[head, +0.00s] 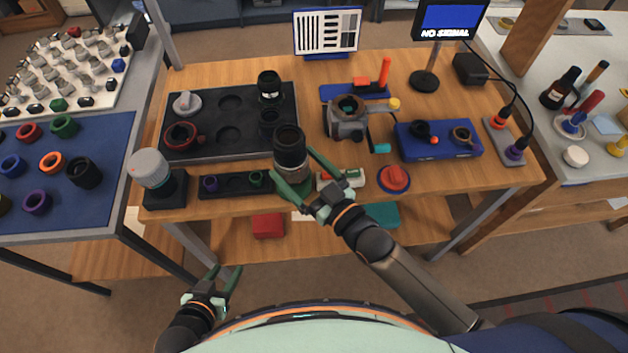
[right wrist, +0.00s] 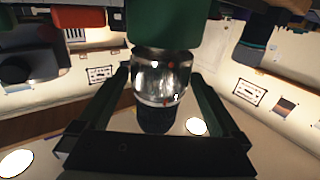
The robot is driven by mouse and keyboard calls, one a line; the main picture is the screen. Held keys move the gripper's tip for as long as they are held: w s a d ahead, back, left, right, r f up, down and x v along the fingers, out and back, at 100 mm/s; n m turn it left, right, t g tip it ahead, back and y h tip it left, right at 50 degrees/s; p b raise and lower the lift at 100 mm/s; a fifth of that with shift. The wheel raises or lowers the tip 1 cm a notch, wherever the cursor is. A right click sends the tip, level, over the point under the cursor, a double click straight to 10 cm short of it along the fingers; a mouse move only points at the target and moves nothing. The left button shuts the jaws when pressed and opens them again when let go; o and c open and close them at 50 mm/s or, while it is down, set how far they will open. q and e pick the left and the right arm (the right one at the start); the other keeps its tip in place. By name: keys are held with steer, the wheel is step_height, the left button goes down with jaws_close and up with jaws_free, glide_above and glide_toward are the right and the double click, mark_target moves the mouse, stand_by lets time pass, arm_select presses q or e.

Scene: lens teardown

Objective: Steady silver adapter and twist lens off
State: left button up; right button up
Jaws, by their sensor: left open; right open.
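A black lens (head: 289,139) stands upright on a silver adapter (head: 291,173) near the table's front edge. In the right wrist view the silver adapter (right wrist: 162,78) shows between a green base (right wrist: 165,28) and the dark lens (right wrist: 155,119). My right gripper (head: 293,165) is open, with one finger on either side of the adapter. In the right wrist view there seem to be gaps between its fingers (right wrist: 160,75) and the adapter; contact is hard to tell. My left gripper (head: 226,270) is open and empty, low in front of the table and away from the lens.
A black tray (head: 214,146) with several parts lies behind left, and a narrow black tray (head: 230,192) sits left of the lens. A camera body (head: 346,118) stands behind right. A red knob (head: 394,178) and blue tray (head: 438,141) are to the right.

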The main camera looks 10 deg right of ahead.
steer(key=x, duration=0.5)
steer(key=shift+w+a, duration=0.2)
steer(key=shift+w, duration=0.05)
steer(key=shift+c, duration=0.2)
